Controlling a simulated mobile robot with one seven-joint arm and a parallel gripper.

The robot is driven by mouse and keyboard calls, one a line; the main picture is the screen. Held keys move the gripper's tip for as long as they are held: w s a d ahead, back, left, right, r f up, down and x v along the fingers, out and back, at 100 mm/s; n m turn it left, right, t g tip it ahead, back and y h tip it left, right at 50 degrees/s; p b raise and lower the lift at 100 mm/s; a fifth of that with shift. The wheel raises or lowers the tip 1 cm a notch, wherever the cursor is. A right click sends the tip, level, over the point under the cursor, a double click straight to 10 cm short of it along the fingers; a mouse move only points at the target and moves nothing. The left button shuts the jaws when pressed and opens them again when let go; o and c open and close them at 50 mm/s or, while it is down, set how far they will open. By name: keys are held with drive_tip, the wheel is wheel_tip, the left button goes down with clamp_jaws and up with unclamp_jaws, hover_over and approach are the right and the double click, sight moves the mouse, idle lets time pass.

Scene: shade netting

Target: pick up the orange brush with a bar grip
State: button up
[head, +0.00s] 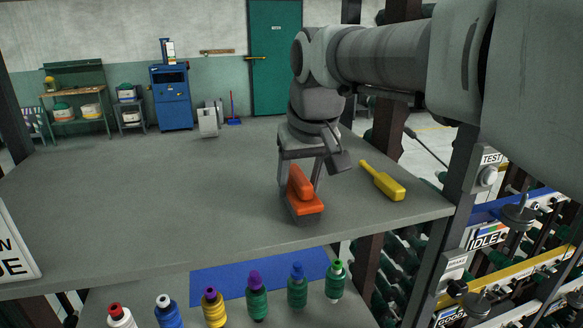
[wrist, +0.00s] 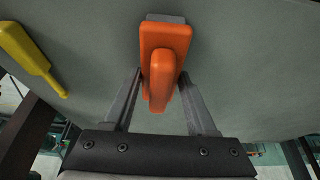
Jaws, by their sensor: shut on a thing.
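The orange brush (head: 312,206) is near the front edge of the grey table, with its raised bar grip (head: 299,183) on top and a dark grey underside. My gripper (head: 304,186) reaches down over it from above, with a finger on either side. In the wrist view my gripper (wrist: 159,78) is shut on the orange brush (wrist: 168,38), and the bar grip (wrist: 160,92) points toward the camera between the fingers. I cannot tell whether the underside touches the table.
A yellow brush-like tool (head: 384,183) lies on the grey table (head: 130,210) to the right; it also shows in the wrist view (wrist: 28,58). Several thread spools (head: 257,303) and a blue mat (head: 215,284) are below the front edge.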

sight(297, 170)
clamp_jaws()
drive_tip(key=shift+r, duration=0.2)
drive_tip(key=shift+r, duration=0.65)
wheel_tip(297, 170, up, 3)
drive_tip(key=shift+f, duration=0.1)
drive_tip(key=s+d+r+b, duration=0.1)
drive_tip(key=s+d+r, duration=0.4)
drive_tip(key=d, duration=0.5)
drive_tip(key=shift+v, duration=0.9)
drive_tip(key=shift+s, duration=0.1)
drive_tip(key=o, duration=0.7)
unclamp_jaws()
drive_tip(key=shift+f, duration=0.1)
drive_tip(key=c, duration=0.7)
